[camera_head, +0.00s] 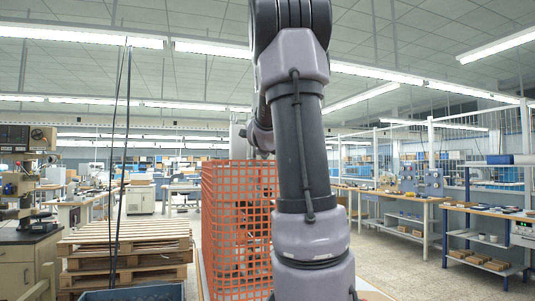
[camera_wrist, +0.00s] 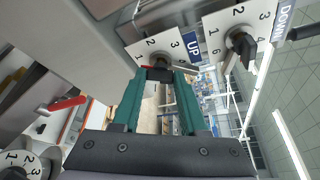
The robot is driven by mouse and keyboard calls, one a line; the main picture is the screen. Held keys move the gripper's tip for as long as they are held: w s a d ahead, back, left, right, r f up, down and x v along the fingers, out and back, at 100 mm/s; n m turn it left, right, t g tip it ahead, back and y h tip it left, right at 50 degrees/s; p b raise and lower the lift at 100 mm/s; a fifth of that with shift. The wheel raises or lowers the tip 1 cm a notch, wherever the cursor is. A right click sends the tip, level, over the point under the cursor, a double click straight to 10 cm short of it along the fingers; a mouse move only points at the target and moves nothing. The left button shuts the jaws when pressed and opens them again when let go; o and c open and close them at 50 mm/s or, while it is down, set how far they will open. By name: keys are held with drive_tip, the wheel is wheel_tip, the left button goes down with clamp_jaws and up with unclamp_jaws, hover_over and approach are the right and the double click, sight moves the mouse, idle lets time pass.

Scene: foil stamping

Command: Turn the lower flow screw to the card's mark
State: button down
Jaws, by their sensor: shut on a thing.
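In the wrist view my gripper (camera_wrist: 161,78) has two green fingers, with their tips on either side of the dark knob (camera_wrist: 159,70) of a white numbered dial plate (camera_wrist: 146,48). It is shut on that knob. The plate shows 1, 2 and 3 and sits beside a blue UP label (camera_wrist: 193,46); the knob hides part of the scale. A second numbered dial with a black knob (camera_wrist: 241,44) stands to the right, beside a DOWN label (camera_wrist: 284,20). I cannot tell which is the lower one, nor pick out the card. My gripper is not seen in the head view.
A grey machine body (camera_wrist: 75,40) lies close at left in the wrist view, with a red lever (camera_wrist: 65,105) and another numbered dial (camera_wrist: 20,165). In the head view, orange mesh (camera_head: 222,225) and pallets (camera_head: 130,250) stand left of my arm; benches (camera_head: 400,200) stand right.

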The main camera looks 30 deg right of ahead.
drive_tip(key=shift+c, duration=2.2)
unclamp_jaws()
drive_tip(key=shift+f, duration=0.15)
drive_tip(key=v, duration=1.1)
